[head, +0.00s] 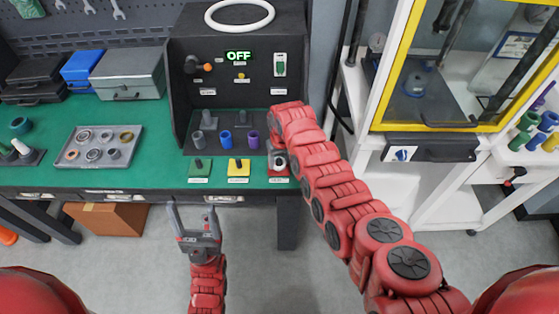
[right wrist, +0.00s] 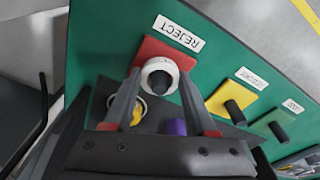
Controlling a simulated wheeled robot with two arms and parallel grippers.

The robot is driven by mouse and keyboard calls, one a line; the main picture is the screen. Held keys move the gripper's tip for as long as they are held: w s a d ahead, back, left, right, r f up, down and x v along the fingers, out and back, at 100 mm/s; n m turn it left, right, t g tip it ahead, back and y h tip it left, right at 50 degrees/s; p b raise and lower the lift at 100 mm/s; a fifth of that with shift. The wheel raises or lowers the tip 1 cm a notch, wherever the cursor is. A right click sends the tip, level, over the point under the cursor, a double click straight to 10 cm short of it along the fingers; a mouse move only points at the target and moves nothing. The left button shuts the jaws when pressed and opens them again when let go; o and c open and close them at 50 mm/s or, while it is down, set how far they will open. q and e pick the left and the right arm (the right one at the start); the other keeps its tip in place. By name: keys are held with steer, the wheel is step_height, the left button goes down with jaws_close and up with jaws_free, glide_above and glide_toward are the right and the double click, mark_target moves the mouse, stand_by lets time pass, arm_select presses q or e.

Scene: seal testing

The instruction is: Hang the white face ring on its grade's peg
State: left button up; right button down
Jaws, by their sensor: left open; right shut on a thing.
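The white face ring (right wrist: 148,66) sits between the fingertips of my right gripper (right wrist: 160,77) in the right wrist view. The gripper is shut on it. The ring is around or directly over the dark peg (right wrist: 160,86) of the red REJECT base (right wrist: 148,48); I cannot tell how far down it is. In the head view the red base (head: 278,172) is at the right of the peg row, partly hidden by my right gripper (head: 279,160). A yellow base (head: 238,172) and a green base (head: 199,172) stand to its left. My left gripper (head: 195,222) is open and empty before the bench.
Grey, blue (head: 226,139) and purple (head: 253,140) cylinders stand behind the pegs. The dark test panel (head: 238,90) reads OFF. A grey tray (head: 132,150) with several rings lies left. A yellow-framed cabinet (head: 388,80) stands right. Green bench between tray and pegs is clear.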

steer(key=shift+f+b, duration=0.3)
steer(key=shift+b, duration=0.05)
stand_by(0.5)
steer(key=shift+c, duration=0.6)
jaws_free()
step_height(320, 180, up, 8)
steer(key=p, duration=0.4)
steer(key=shift+r+p, duration=0.45)
steer(key=shift+r, duration=0.1)
